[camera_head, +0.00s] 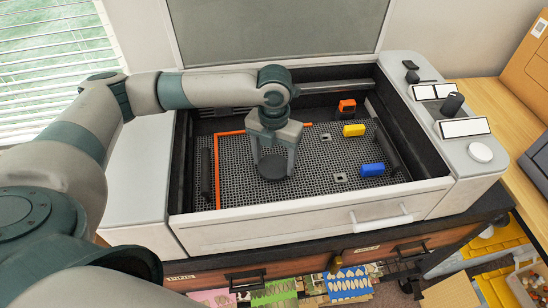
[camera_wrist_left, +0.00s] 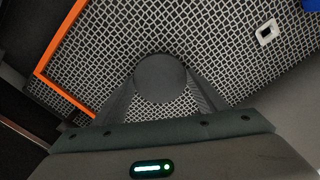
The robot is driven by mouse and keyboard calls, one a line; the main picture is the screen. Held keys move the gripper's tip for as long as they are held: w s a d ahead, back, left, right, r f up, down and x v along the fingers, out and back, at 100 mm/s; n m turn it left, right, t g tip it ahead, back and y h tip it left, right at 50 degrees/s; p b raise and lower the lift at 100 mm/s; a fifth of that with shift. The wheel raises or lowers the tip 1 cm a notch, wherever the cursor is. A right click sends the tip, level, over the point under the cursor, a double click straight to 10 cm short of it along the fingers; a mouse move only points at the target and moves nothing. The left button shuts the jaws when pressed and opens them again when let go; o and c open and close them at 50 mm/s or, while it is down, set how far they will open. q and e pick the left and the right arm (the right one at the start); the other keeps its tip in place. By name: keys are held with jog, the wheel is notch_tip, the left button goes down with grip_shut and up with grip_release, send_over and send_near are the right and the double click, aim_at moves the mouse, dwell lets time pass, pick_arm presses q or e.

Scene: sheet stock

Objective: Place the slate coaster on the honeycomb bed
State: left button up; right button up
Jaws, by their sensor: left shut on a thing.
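The slate coaster (camera_head: 272,166) is a dark round disc between the fingers of my left gripper (camera_head: 273,172). In the left wrist view the coaster (camera_wrist_left: 161,78) shows as a dark grey circle, with a gripper finger at each side. My left gripper (camera_wrist_left: 160,98) is shut on it. The honeycomb bed (camera_head: 325,165) is a grey mesh inside the open machine, directly below the coaster. I cannot tell whether the coaster touches the mesh. My right gripper is not in view.
An orange L-shaped rule (camera_head: 217,172) edges the bed's left and back. An orange block (camera_head: 347,107), a yellow block (camera_head: 353,130) and a blue block (camera_head: 372,169) sit at the right. The machine's front wall (camera_head: 310,222) and side walls enclose the bed. Bare mesh lies around the coaster.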

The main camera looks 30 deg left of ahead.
aim_at(274, 166)
pick_arm(q)
jog(key=shift+f, duration=0.15)
jog(key=shift+f, duration=0.1)
jog(key=o, duration=1.2)
notch_tip(274, 166, up, 12)
jog(key=b, duration=0.3)
